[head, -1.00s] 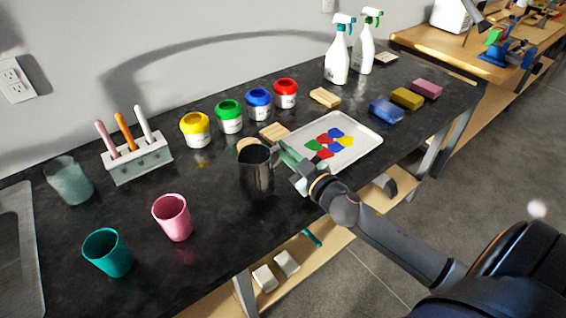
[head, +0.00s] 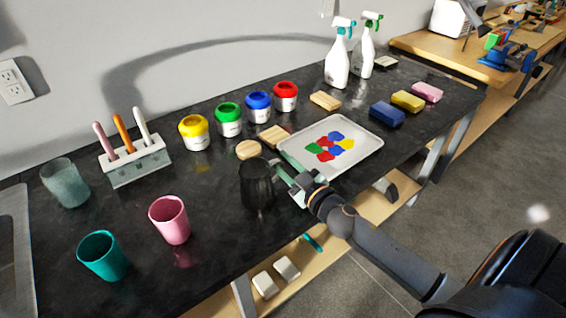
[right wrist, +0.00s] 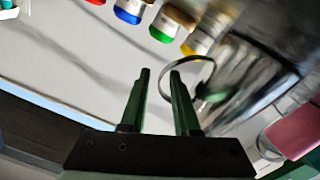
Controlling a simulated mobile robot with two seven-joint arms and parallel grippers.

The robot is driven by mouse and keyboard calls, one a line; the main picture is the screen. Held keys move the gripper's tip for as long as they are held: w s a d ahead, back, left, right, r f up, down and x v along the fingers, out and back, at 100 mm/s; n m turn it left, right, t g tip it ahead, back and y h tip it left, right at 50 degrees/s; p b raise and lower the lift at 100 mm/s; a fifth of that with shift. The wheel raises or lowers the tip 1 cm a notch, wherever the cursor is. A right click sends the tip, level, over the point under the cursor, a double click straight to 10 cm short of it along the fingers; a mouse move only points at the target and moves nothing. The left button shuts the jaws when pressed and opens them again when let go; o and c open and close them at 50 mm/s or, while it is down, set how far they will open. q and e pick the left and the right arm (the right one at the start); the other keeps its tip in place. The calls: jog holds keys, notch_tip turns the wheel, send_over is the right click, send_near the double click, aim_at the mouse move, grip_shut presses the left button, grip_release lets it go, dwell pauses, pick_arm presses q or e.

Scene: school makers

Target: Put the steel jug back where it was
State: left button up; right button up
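The steel jug (head: 257,186) stands upright on the black worktop, in front of the round wooden piece and left of the white tray. It looks dark and reflective. My right gripper (head: 283,172) is at the jug's right side, by its handle. In the right wrist view the jug (right wrist: 255,85) fills the upper right. My right gripper (right wrist: 160,78) shows two green fingers apart, with a clear gap. Part of the thin handle loop (right wrist: 188,60) shows between and beyond the fingertips. The fingers do not look clamped on it. My left gripper is not in view.
A pink cup (head: 170,220) and a teal cup (head: 103,256) stand left of the jug. A round wooden piece (head: 248,150) lies behind it. The white tray (head: 362,150) with coloured patches is to its right. Several paint pots stand further back. Worktop between jug and pink cup is clear.

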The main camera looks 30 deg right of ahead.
jog(key=shift+o, duration=0.3)
jog(key=shift+r, duration=0.15)
jog(key=s, duration=1.2)
jog(key=shift+d+r+b, duration=0.1)
jog(key=shift+d+b, duration=0.15)
jog(key=shift+b, duration=0.15)
